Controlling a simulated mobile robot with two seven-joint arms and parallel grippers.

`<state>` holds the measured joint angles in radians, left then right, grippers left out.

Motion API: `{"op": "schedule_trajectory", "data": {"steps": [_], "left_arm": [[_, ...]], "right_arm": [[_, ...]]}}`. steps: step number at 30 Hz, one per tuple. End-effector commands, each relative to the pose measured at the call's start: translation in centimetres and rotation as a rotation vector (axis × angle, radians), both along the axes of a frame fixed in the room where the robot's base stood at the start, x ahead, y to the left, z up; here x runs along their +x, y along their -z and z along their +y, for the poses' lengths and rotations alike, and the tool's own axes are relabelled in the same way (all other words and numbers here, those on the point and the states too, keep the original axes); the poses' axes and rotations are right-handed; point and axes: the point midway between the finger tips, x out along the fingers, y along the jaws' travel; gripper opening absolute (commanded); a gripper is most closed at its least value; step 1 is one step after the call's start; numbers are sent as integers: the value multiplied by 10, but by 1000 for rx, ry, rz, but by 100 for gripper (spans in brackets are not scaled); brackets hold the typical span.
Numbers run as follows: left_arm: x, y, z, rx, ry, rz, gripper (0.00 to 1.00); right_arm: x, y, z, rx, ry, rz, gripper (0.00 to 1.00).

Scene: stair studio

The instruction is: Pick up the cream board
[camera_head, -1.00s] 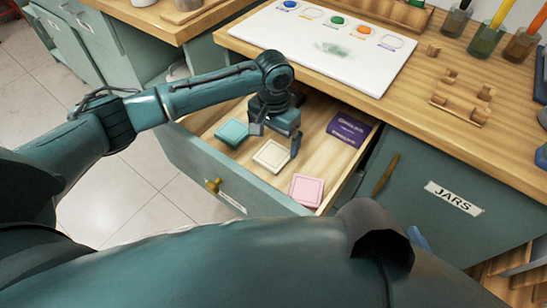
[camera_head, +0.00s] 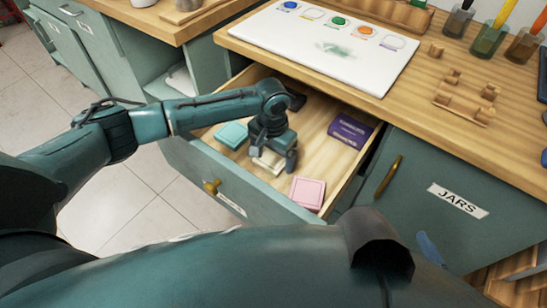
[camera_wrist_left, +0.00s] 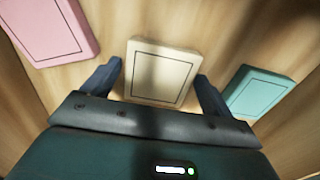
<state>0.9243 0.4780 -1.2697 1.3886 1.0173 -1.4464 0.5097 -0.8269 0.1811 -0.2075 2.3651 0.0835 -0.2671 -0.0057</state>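The cream board (camera_wrist_left: 161,72) is a pale square with a thin outline, lying flat in the open drawer. In the head view the cream board (camera_head: 267,163) is mostly hidden under my left gripper (camera_head: 273,158). My left gripper is lowered into the drawer, pointing down. In the left wrist view its fingers (camera_wrist_left: 158,75) are open, one on each side of the cream board. Narrow gaps seem to show between fingers and board, so it does not look clamped. My right gripper is not in view.
In the drawer (camera_head: 250,197), a teal board (camera_head: 231,134) lies left of the cream one, a pink board (camera_head: 307,192) to the right, and a purple box (camera_head: 350,130) at the far right. The wooden counter (camera_head: 420,105) overhangs behind, with a white paint panel (camera_head: 300,45).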

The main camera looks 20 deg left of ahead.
Motion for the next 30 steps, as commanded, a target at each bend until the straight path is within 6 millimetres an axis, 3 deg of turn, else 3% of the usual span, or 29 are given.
{"op": "schedule_trajectory", "data": {"steps": [13, 20, 23, 30], "left_arm": [[0, 0, 0, 0, 0, 0, 50], [0, -2, 0, -1, 0, -1, 50], [1, -12, -1, -3, 1, -2, 50], [1, -60, -1, -4, 1, -4, 50]], "right_arm": [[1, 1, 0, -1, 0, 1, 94], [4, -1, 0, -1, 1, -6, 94], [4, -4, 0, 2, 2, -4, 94], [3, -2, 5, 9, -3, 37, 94]]}}
